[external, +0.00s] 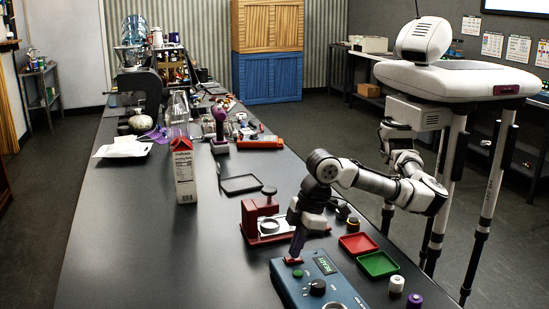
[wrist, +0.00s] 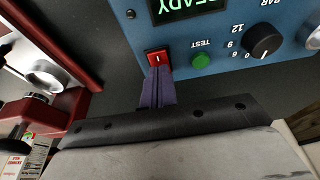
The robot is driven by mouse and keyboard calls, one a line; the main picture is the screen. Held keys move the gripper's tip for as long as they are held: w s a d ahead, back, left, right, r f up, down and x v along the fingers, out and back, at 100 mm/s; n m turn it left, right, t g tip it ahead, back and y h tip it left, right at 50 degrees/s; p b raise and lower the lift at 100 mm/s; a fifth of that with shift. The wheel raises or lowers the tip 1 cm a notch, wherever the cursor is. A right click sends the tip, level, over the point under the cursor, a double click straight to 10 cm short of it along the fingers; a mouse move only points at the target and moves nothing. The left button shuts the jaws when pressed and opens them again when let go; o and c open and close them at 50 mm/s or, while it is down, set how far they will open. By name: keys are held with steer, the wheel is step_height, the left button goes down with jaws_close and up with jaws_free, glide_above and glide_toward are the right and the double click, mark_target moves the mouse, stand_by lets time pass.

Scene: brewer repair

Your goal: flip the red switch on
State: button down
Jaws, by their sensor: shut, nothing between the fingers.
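The red switch (wrist: 158,58) sits on the blue control box (wrist: 222,30), beside a green TEST button (wrist: 201,61) and a black knob (wrist: 263,42). In the external view, the blue box (external: 318,284) stands near the table's front edge. My gripper (wrist: 157,72) is shut and empty. Its purple fingertips are at the switch's lower edge in the wrist view and appear to touch it. In the external view, my gripper (external: 294,258) points down onto the switch. The box's display (wrist: 188,6) reads READY and is lit green.
A red press stand (external: 262,222) is just behind the box. Red (external: 357,243) and green (external: 378,264) trays and small white (external: 396,285) and purple-topped (external: 414,300) containers are to the right. A carton (external: 184,172) stands farther back. The table's left front is clear.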

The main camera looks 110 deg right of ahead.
steer(key=shift+r, duration=0.1)
steer(key=p+v, duration=0.4)
steer(key=shift+w+r, duration=0.25)
steer(key=shift+w, duration=0.15)
steer(key=s+b+v, duration=0.2)
steer(key=v, duration=0.7)
steer(key=shift+f+b, duration=0.15)
steer(key=shift+b, duration=0.25)
steer(key=shift+s, duration=0.1)
